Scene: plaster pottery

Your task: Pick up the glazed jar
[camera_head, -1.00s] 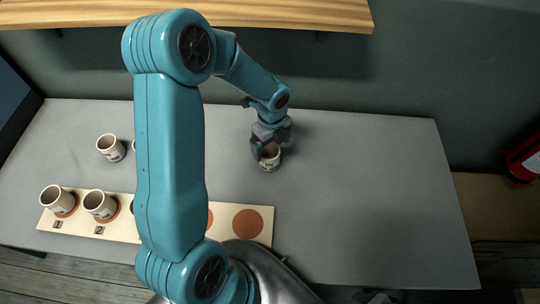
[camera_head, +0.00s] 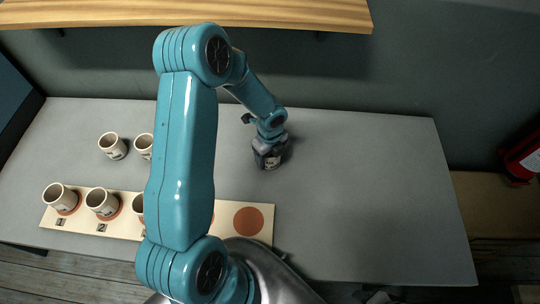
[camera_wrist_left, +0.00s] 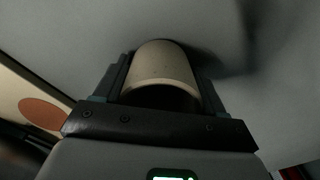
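A small cream jar (camera_head: 272,163) with dark markings stands on the grey table, right of the other cups. I cannot tell its glaze apart from theirs. My left gripper (camera_head: 268,153) is down over it and hides most of it. In the left wrist view the jar (camera_wrist_left: 163,70) lies between the two fingers of my left gripper (camera_wrist_left: 165,85), one finger on each side, its dark mouth towards the palm. The fingers are close to its wall; I cannot tell whether they press on it. My right gripper is not in view.
A pale board (camera_head: 125,228) with numbered places and brown discs holds several cups on its left part. A brown disc (camera_head: 248,221) at its right end is bare. Two cups stand behind the board, one at the left (camera_head: 113,146). The table's right side is clear.

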